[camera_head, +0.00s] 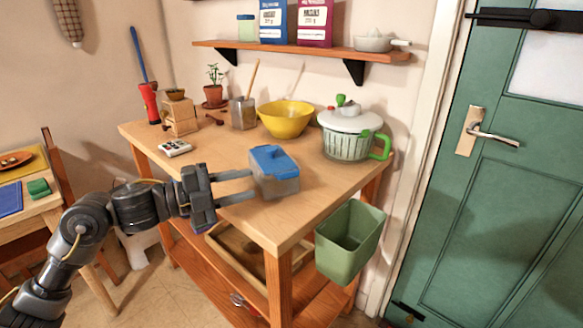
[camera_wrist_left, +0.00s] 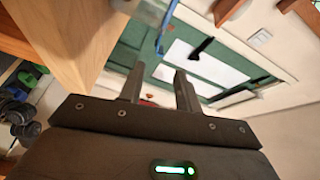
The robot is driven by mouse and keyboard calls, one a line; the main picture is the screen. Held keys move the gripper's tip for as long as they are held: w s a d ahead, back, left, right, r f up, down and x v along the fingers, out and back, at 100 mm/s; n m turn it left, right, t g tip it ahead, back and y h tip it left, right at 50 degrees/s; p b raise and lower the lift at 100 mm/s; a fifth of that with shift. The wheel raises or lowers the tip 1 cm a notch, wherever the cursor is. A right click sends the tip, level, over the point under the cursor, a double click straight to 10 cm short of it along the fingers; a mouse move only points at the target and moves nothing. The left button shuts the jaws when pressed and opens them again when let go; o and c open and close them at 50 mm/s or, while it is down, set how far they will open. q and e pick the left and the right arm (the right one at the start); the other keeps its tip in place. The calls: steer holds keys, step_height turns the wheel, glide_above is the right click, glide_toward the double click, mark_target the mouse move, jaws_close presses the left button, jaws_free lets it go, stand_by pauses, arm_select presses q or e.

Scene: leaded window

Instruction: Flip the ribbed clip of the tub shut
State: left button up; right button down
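The tub (camera_head: 276,187) is greyish and translucent with a blue lid (camera_head: 270,158). It stands upright near the front edge of the wooden workbench. My left gripper (camera_head: 250,184) is open and level beside the tub's left side, its two fingers pointing at it. I cannot tell whether the fingertips touch the tub. In the left wrist view nothing is between the fingers (camera_wrist_left: 158,78). Part of the tub (camera_wrist_left: 150,10) and a blue strip (camera_wrist_left: 164,28) show at the top there. The ribbed clip is too small to make out. My right gripper is out of view.
A green bin (camera_head: 350,240) hangs at the bench's right end. A wall shelf (camera_head: 300,47) is above.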

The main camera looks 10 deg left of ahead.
mark_target(278, 177)
arm_select(q)
steer(key=shift+w, duration=0.15)
steer(key=shift+d+r, duration=0.15)
steer(key=shift+d, duration=0.25)
steer(key=x, duration=1)
steer(key=shift+p, duration=0.35)
steer(key=shift+c, duration=0.3)
jaws_close()
